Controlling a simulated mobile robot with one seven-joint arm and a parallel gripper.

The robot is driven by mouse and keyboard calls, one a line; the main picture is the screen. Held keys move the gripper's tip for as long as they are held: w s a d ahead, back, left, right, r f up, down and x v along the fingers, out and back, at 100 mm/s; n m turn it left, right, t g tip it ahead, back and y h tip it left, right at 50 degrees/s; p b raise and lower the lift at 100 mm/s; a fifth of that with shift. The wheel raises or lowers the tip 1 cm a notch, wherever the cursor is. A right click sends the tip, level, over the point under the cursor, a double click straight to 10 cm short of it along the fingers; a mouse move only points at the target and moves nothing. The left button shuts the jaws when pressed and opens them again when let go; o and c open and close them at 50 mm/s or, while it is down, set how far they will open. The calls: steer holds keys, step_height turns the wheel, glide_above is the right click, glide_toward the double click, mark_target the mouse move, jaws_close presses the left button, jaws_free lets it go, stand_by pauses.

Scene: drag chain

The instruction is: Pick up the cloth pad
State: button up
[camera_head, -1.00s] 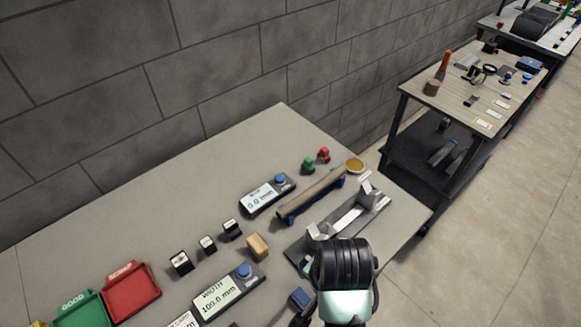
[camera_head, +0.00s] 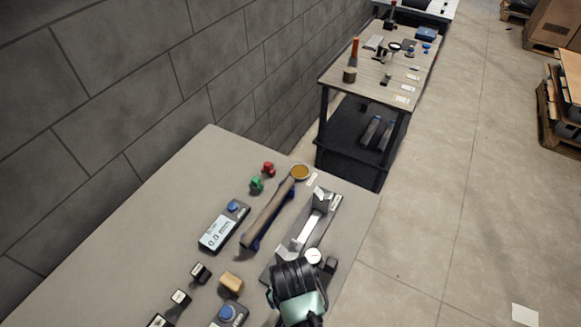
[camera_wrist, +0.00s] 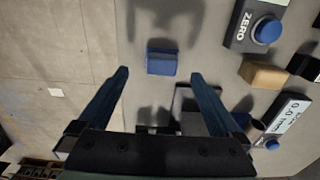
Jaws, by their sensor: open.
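A small blue pad (camera_wrist: 161,62), which looks like the cloth pad, lies on the grey table in the wrist view. My gripper (camera_wrist: 160,73) is open, its two dark blue fingers spread. In the picture the pad sits between and just beyond the fingertips, with nothing held. How high the fingers are above the table I cannot tell. In the head view my arm covers the front of the table, and I cannot make out the pad or the fingertips there.
A long roller on a blue stand (camera_head: 268,214), a display unit (camera_head: 222,229) and a wooden block (camera_head: 231,282) lie to the left. The table's right edge is close, with open floor beyond.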

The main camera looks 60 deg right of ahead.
steer(key=shift+a+f+p, duration=0.1)
steer(key=shift+f+p, duration=0.35)
steer(key=shift+f, duration=1.95)
steer(key=shift+w, duration=0.1)
steer(key=c, duration=1.5)
step_height(320, 180, up, 10)
steer(key=shift+r+b, duration=0.1)
steer(key=shift+b, duration=0.35)
steer(key=shift+c, duration=0.2)
